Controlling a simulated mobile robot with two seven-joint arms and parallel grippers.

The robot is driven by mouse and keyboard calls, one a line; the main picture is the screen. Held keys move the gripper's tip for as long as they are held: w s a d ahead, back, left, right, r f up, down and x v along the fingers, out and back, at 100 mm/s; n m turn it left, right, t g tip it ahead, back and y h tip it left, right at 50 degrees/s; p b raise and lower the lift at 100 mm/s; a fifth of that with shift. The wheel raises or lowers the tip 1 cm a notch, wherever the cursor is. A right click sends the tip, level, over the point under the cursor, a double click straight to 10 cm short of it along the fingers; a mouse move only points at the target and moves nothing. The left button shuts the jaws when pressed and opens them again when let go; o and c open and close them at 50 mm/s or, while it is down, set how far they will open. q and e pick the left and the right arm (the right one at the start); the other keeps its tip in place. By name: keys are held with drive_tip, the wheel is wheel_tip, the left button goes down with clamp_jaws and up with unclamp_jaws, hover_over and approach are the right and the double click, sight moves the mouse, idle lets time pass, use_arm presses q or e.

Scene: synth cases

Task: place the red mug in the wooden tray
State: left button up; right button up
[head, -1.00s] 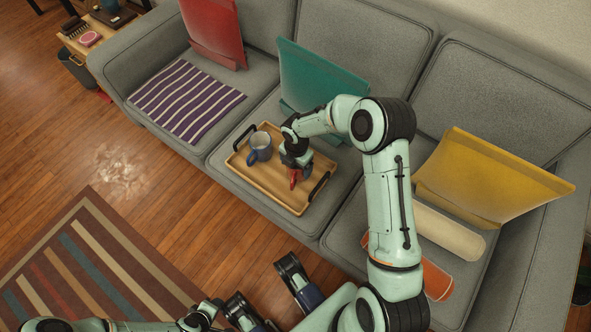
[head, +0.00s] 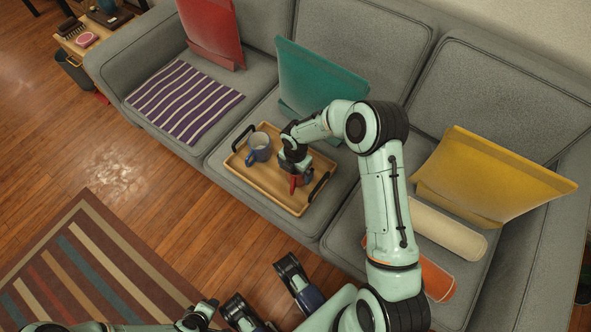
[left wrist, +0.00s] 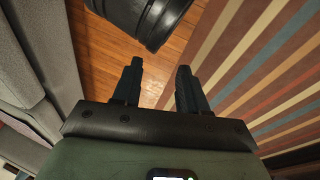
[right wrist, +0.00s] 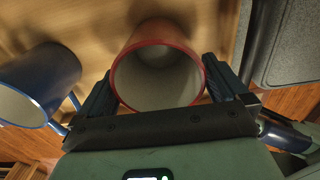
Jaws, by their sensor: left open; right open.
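The red mug (head: 294,185) is in the right part of the wooden tray (head: 262,189), mostly hidden by my right gripper (head: 298,172) in the head view. In the right wrist view the red mug (right wrist: 157,75) shows its open mouth, with its body against the tray's wood. My right gripper (right wrist: 160,80) is open, one finger on each side of the mug; whether they touch it I cannot tell. My left gripper (head: 268,296) is open and empty, over the floor in front of the sofa; it also shows in the left wrist view (left wrist: 158,72).
A blue mug (head: 258,149) stands in the tray, left of the red one. The tray lies on the grey sofa (head: 345,195), with a black handle at each end. Teal (head: 312,78) and yellow (head: 490,180) cushions stand behind. A striped rug (head: 95,265) lies on the floor.

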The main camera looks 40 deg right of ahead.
use_arm(q)
drive_tip(key=s+d+r+g+p, duration=0.1)
drive_tip(key=s+d+r+p, duration=0.1)
drive_tip(key=s+r+p, duration=0.1)
drive_tip(key=shift+s+d+r+g+h, duration=0.2)
drive_tip(key=shift+s+r+g+h, duration=0.15)
drive_tip(key=shift+s, duration=0.5)
use_arm(e)
wheel_tip(320, 180, up, 12)
use_arm(q)
drive_tip(key=shift+f, duration=0.1)
use_arm(e)
drive_tip(key=shift+f, duration=0.1)
